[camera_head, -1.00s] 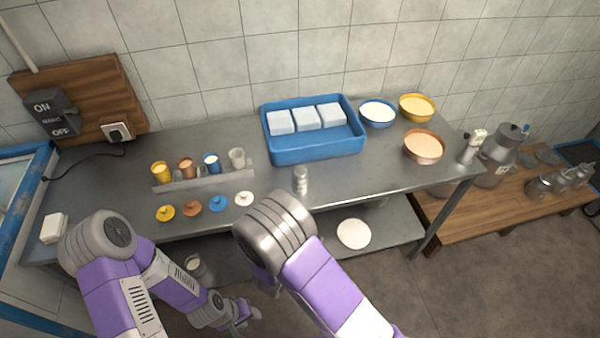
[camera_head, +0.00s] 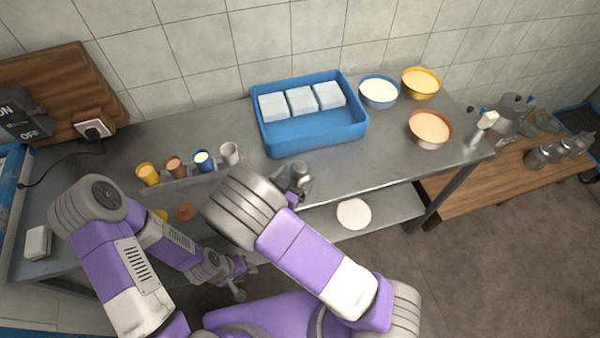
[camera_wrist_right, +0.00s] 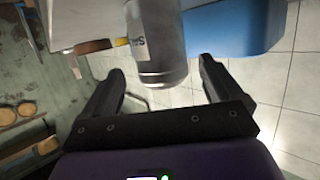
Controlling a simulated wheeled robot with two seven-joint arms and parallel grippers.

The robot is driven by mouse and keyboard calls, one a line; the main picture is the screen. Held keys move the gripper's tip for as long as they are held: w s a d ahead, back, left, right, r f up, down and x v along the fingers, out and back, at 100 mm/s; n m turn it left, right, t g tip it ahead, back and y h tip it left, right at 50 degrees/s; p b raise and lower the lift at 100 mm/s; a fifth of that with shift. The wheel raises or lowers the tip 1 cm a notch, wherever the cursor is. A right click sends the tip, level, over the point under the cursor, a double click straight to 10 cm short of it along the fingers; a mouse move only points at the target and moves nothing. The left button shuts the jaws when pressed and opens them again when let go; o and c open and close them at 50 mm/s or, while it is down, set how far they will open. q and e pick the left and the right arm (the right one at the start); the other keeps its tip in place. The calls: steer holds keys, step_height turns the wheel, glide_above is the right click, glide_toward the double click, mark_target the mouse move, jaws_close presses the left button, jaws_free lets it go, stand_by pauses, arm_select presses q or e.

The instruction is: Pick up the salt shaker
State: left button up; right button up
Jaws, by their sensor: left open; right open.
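The salt shaker (camera_wrist_right: 158,45) is a grey metal cylinder with a dark-lettered label. It fills the top middle of the right wrist view. My right gripper (camera_wrist_right: 160,75) is open, one finger on each side of the shaker's near end in that view; I see no finger touching it. In the head view the shaker (camera_head: 299,168) is at the table's front edge, partly covered by my right gripper (camera_head: 298,185). My left gripper (camera_head: 238,280) is open and empty, low in front of the table.
A blue tray (camera_head: 320,136) with white blocks stands behind the shaker. Several small cups line a rack (camera_head: 190,180) at left. Bowls, including an orange one (camera_head: 429,128), stand at right. My right arm hides part of the front edge and some coloured lids.

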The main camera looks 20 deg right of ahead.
steer(key=x, duration=0.3)
steer(key=shift+w+d+f, duration=0.1)
steer(key=shift+w, duration=0.15)
steer(key=shift+c, duration=0.2)
steer(key=c, duration=1.2)
